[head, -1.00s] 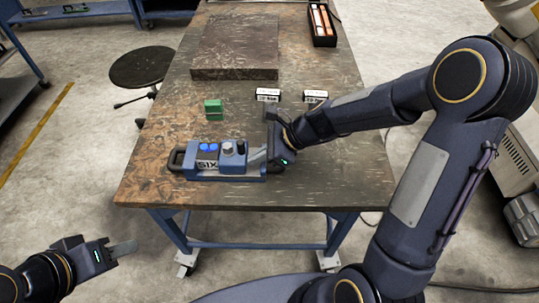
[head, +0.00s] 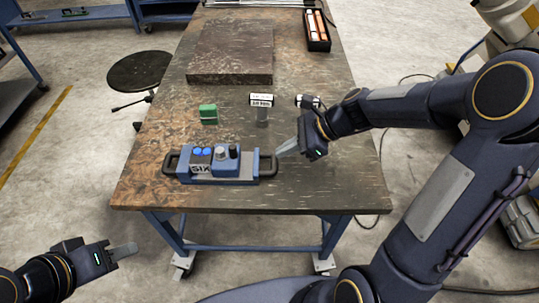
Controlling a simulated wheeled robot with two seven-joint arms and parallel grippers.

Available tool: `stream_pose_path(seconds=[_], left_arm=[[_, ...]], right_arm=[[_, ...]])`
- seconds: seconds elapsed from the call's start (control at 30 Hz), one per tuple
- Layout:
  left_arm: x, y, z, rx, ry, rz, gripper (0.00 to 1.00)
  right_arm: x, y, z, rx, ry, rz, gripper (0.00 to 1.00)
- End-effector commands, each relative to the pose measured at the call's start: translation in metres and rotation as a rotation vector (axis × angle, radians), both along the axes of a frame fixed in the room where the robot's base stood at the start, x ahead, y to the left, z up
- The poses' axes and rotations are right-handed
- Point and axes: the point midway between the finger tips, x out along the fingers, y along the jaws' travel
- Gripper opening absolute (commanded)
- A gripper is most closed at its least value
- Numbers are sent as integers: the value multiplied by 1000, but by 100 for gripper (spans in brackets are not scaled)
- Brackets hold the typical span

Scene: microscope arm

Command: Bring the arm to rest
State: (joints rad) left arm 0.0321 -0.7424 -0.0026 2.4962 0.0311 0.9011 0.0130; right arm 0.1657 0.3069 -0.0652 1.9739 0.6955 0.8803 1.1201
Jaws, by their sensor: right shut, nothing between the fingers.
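A blue device (head: 222,164) with knobs, blue buttons, a "SIX" label and a dark handle at each end lies on the worn table (head: 150,190). My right gripper (head: 283,152) is shut and empty, its fingertips just off the device's right handle (head: 268,164). The fingers point left; whether they touch the handle I cannot tell. My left gripper (head: 130,249) is at the lower left, off the table and in front of it; its fingers look close together, but their gap is not clear.
A green block (head: 208,113), a white-labelled piece on a grey post (head: 261,107) and another labelled piece (head: 307,101) stand behind the device. A dark slab (head: 230,65) and a black box with orange-white items (head: 317,30) lie farther back. A stool (head: 140,72) stands left.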

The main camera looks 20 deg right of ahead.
Motion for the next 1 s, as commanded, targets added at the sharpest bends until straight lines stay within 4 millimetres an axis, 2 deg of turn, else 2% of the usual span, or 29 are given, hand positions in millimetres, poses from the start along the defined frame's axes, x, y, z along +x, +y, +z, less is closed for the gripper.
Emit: stream_pose_path(seconds=[0.2, 0.47, 0.57, 0.67, 0.8, 0.9, 1.0], left_arm=[[0, 0, 2, 0, 0, 0, 36], [0, 0, 2, 0, 0, 0, 36], [0, 0, 2, 0, 0, 0, 36], [0, 0, 2, 0, 0, 0, 36], [0, 0, 2, 0, 0, 0, 36], [0, 0, 2, 0, 0, 0, 36], [0, 0, 2, 0, 0, 0, 36]], right_arm=[[-4, -17, 15, -1, 0, -2, 0], [-6, -18, 18, -5, -7, 6, 0], [-17, -18, 28, -42, -76, 63, 0], [-43, -20, 47, -137, -235, 200, 0], [-97, -23, 69, -351, -543, 500, 0], [-135, -27, 75, -522, -748, 729, 0], [-163, -31, 73, -680, -907, 934, 0]])
